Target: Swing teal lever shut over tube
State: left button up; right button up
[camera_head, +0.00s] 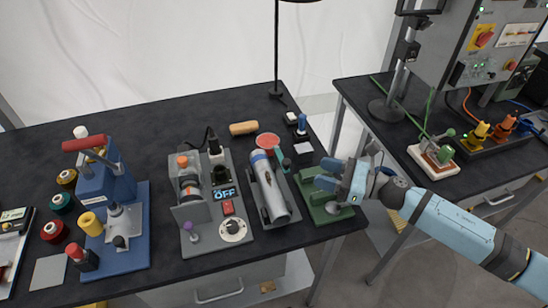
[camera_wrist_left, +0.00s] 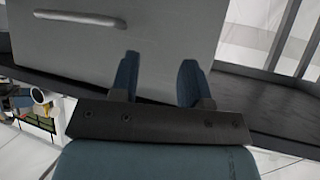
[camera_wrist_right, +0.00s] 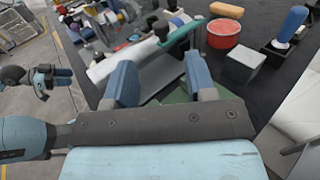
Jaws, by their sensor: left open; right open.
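The tube (camera_head: 272,191), a pale grey cylinder with a blue band, lies in a grey holder on the dark table. The teal lever (camera_head: 280,157) stands up at the tube's far right end, not across the tube. In the right wrist view the teal lever (camera_wrist_right: 180,36) shows beyond the fingers, with the tube (camera_wrist_right: 120,60) to its left. My right gripper (camera_head: 326,174) is open and empty, right of the tube and above a green fixture. My left gripper (camera_wrist_left: 158,72) is open and empty in its wrist view, facing a grey cabinet front; the head view does not show it.
The green fixture (camera_head: 319,207) is beside the tube holder. A red round dish (camera_head: 267,140) and a blue-handled tool (camera_head: 302,124) stand behind. A grey switch fixture (camera_head: 207,224) is left of the tube. A second table with control boxes is at right, across a gap.

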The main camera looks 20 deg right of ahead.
aim_at(284, 160)
jog(key=p+x, duration=0.2)
jog(key=x, duration=0.9)
jog(key=shift+r+p, duration=0.15)
jog(key=shift+p, duration=0.2)
jog(key=shift+w+a, duration=0.35)
jog(key=shift+a, duration=0.05)
grip_shut()
